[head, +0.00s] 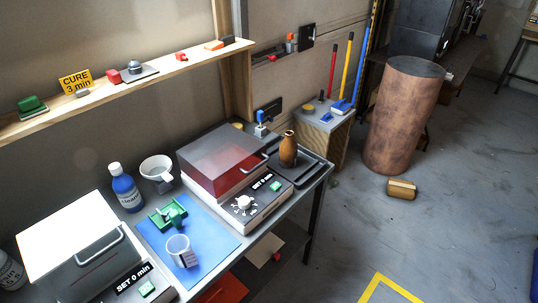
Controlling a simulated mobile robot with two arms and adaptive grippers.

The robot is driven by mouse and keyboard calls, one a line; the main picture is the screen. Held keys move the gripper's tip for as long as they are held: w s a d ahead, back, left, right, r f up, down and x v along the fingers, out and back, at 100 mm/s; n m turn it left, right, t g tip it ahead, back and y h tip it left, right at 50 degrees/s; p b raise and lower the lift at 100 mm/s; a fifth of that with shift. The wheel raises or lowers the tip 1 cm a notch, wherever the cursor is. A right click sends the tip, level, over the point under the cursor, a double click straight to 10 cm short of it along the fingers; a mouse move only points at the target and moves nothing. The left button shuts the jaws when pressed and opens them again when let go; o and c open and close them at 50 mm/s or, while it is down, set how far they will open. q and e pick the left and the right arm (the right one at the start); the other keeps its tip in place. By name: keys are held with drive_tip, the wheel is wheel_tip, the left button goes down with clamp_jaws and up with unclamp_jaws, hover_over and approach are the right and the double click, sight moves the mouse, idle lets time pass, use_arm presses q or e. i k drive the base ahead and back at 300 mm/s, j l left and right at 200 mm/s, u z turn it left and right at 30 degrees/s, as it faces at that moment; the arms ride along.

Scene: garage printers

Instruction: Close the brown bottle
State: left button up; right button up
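The brown bottle (288,152) stands upright at the right end of the workbench, by a dark tray (308,170). Its neck narrows to a small brown top; at this size I cannot tell whether a cap sits on it. I cannot pick out a loose cap for it with certainty. Neither of my grippers is in view.
A machine with a red-tinted lid (221,160) stands just left of the bottle. A blue mat (213,236) holds a green part and a clear cup (180,250). A blue cleaner bottle (126,190) stands farther left. The floor right of the bench is mostly clear.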

sight(288, 147)
drive_tip(key=u, duration=2.45)
drive_tip(key=z, duration=2.6)
drive_tip(key=i+l+u, duration=0.15)
drive_tip(key=i+l, duration=0.2)
drive_tip(key=i, duration=0.05)
